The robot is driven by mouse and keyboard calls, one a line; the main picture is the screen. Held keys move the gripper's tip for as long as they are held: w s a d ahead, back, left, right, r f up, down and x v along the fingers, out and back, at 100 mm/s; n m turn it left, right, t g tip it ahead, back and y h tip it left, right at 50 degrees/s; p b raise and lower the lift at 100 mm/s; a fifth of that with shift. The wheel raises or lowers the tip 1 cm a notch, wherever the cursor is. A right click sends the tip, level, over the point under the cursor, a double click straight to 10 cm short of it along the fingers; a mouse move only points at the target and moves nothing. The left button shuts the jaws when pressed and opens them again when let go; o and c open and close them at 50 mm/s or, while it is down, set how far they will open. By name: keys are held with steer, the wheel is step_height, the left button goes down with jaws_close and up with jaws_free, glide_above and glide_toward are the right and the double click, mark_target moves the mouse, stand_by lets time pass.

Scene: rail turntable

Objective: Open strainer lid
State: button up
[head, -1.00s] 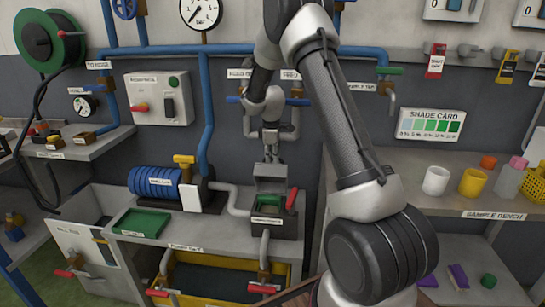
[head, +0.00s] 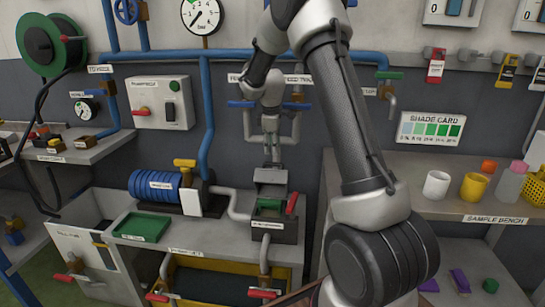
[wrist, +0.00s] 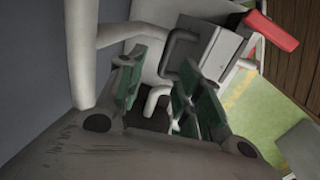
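The strainer (head: 282,236) is a small dark grey box with a red-handled lever at its right, low on the bench. Its grey lid (head: 270,177) appears raised at the back of the box, and a greenish inside shows in front of it. In the wrist view the lid (wrist: 211,46) shows as a grey plate with a dark bar handle (wrist: 178,44). My gripper (head: 272,160) is just above the lid, pointing down. In the wrist view its green-padded fingers (wrist: 164,62) are apart with nothing between them. They look clear of the handle, though the exact gap is hard to tell.
A red lever (wrist: 272,32) stands beside the box. A blue ribbed cylinder (head: 154,185) and a green tray (head: 142,226) lie to the left, with a yellow-edged basin (head: 215,262) below. Pipes run along the wall behind my gripper. The sample bench (head: 450,207) is on the right.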

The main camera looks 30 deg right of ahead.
steer(key=r, duration=0.3)
steer(key=s+r, duration=0.1)
steer(key=r, duration=0.1)
steer(key=shift+a, duration=0.25)
